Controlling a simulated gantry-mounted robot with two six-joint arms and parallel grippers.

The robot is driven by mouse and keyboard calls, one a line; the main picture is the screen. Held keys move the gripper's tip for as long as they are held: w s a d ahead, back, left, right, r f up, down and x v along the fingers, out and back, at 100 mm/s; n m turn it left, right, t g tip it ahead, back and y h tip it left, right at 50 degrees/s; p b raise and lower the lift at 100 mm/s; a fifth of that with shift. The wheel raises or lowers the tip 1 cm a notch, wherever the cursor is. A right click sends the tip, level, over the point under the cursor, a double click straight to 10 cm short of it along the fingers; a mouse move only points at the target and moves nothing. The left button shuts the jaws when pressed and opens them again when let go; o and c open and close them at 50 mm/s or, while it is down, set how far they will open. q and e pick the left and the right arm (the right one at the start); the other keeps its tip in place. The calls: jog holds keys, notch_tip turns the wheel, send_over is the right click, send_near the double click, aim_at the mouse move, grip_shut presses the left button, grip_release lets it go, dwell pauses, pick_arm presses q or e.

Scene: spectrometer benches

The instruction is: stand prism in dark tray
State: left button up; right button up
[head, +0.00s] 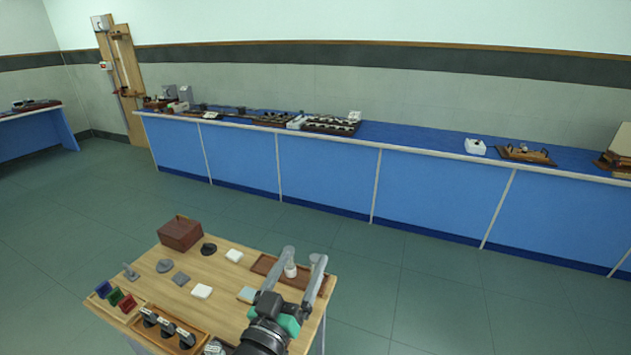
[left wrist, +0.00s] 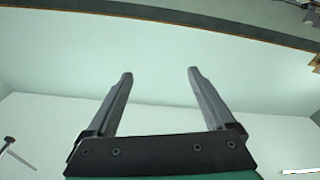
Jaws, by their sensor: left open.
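My left gripper (head: 302,257) is open above the right end of the small wooden table, its two fingers pointing toward the back. In the left wrist view the fingers (left wrist: 160,72) are wide apart with only wall behind them and nothing between. A dark reddish-brown tray (head: 262,265) lies at the table's back right, partly hidden by the fingers. A small whitish upright piece (head: 291,270) shows between the fingers over the tray. I cannot tell whether it is the prism. A pale blue flat block (head: 247,294) lies left of the wrist. My right gripper is not seen.
On the table (head: 223,278) are a brown box (head: 180,233), a black round stand (head: 208,249), white blocks (head: 234,256) (head: 202,291), a grey square (head: 180,279) and a wooden holder with coloured pieces (head: 115,297). A tray of dark items (head: 167,328) lies in front. A long blue bench stands behind.

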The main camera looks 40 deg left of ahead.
pick_arm(q)
jog(key=s+d+r+m+t+h, duration=0.2)
jog(key=s+d+r+t+h, duration=0.1)
jog(key=r, duration=0.8)
jog(key=s+d+r+m+t+h, duration=0.3)
jog(key=d+r, duration=0.2)
jog(key=r, duration=0.6)
jog(key=s+d+r+m+t+h, duration=0.2)
jog(key=s+d+r+t+h, duration=0.1)
jog(key=r, duration=0.8)
jog(key=shift+d+r+m, duration=0.2)
jog(key=shift+d+m, duration=0.2)
jog(key=shift+d, duration=0.25)
jog(key=shift+r, duration=0.1)
